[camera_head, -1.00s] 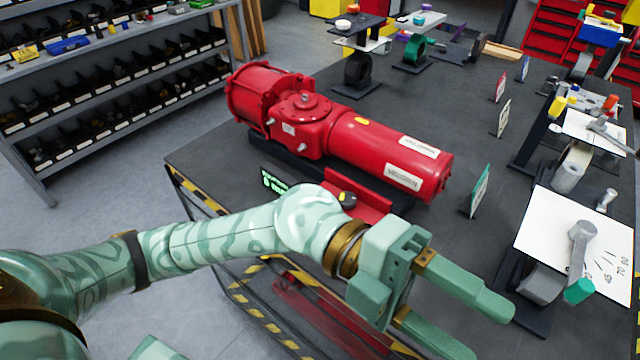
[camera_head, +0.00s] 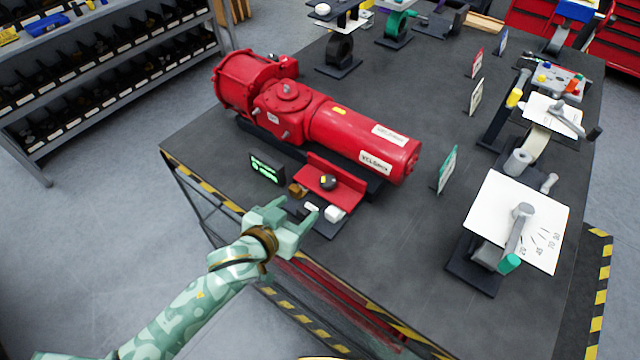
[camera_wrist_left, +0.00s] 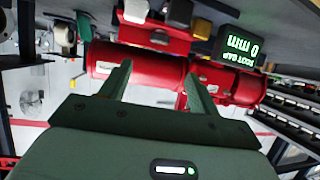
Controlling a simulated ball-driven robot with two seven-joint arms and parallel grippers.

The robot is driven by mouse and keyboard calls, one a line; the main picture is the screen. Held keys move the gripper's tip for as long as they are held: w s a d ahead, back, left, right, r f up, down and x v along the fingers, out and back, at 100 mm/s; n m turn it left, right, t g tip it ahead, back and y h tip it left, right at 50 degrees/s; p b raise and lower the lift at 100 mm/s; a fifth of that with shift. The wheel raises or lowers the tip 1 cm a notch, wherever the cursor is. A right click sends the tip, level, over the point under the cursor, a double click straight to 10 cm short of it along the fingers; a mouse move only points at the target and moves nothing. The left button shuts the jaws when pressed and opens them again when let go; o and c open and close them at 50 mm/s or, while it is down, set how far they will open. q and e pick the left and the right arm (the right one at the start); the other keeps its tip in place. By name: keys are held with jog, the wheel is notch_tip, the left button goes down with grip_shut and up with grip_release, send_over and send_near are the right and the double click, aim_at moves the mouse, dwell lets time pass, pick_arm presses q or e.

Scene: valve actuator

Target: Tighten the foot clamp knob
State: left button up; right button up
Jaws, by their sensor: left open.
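The foot clamp knob (camera_head: 327,181) is a small black knob with a yellow mark, on a red bracket (camera_head: 345,193) in front of the red actuator (camera_head: 340,130). My left gripper (camera_head: 300,208) is open and empty at the table's near edge, just short of the bracket and knob. In the left wrist view its two fingers (camera_wrist_left: 157,85) stand apart, with the red actuator (camera_wrist_left: 135,68) beyond them. A dark cylinder shows at the top there; I cannot tell whether it is the knob. My right gripper is not in view.
A display (camera_head: 267,168) with green text stands left of the bracket, beside a brass block (camera_head: 297,189). A white block (camera_head: 335,214) is at its front right. A white dial plate with a lever (camera_head: 515,220) stands at the right.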

aim_at(325, 183)
pick_arm(q)
jog(key=b+x, duration=0.3)
jog(key=x, duration=1.1)
jog(key=shift+d+r+b, duration=0.1)
jog(key=shift+b, duration=0.2)
jog(key=shift+s, duration=0.1)
jog(key=c, duration=1)
